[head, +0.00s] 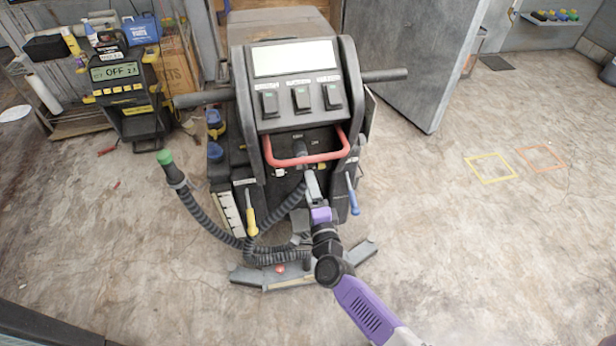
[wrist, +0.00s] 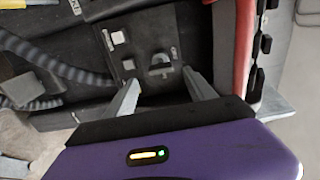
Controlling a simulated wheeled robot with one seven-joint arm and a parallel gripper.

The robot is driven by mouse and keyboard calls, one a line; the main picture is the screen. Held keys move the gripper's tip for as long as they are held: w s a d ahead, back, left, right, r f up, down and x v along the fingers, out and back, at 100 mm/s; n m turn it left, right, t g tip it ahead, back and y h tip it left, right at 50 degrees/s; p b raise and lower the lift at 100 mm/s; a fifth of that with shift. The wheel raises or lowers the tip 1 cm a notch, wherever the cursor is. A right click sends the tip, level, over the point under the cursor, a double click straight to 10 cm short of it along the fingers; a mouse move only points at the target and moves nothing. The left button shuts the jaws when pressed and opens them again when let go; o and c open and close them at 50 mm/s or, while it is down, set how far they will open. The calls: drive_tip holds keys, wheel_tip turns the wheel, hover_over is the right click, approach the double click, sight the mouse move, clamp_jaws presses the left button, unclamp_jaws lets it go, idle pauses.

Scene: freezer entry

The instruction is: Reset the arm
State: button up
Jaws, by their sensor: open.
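My purple arm (head: 362,305) reaches up from the bottom right in the head view to the front of a dark wheeled machine (head: 345,60). My gripper (head: 309,176) is just below the machine's red U-shaped handle (head: 304,161). In the wrist view, my gripper's two fingers (wrist: 163,88) are spread apart with nothing between them. Past them is a dark panel (wrist: 145,45) with pale square parts and a metal bracket. The red handle (wrist: 243,45) runs along the right there. I cannot tell whether the fingers touch the machine.
A ribbed black hose with a green end (head: 165,158) loops at the machine's left. Yellow (head: 251,222) and blue (head: 353,203) handled tools hang on its front. A device reading OFF (head: 115,71) stands at left. Floor at right is clear around yellow (head: 490,168) and orange outlines.

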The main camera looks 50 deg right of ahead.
drive_tip(key=shift+v, duration=0.85)
drive_tip(key=s+a+r+n+t+y, duration=0.1)
drive_tip(key=s+a+r+n+y, duration=0.15)
drive_tip(key=s+a+n, duration=0.5)
drive_tip(key=s+a+r+n+t+y, duration=0.1)
drive_tip(key=s+a+r+n+y, duration=0.3)
drive_tip(key=s, duration=0.6)
drive_tip(key=s+a+r+n+g+y, duration=0.1)
drive_tip(key=s+a+r+n, duration=0.2)
drive_tip(key=s+r+n, duration=0.2)
drive_tip(key=s+a+r+n+g+y, duration=0.1)
drive_tip(key=s+a+r+n, duration=0.3)
drive_tip(key=s+n, duration=0.4)
drive_tip(key=shift+s+a+r+y, duration=0.35)
drive_tip(key=shift+s+r+y, duration=0.15)
drive_tip(key=shift+y, duration=0.25)
drive_tip(key=shift+f, duration=0.1)
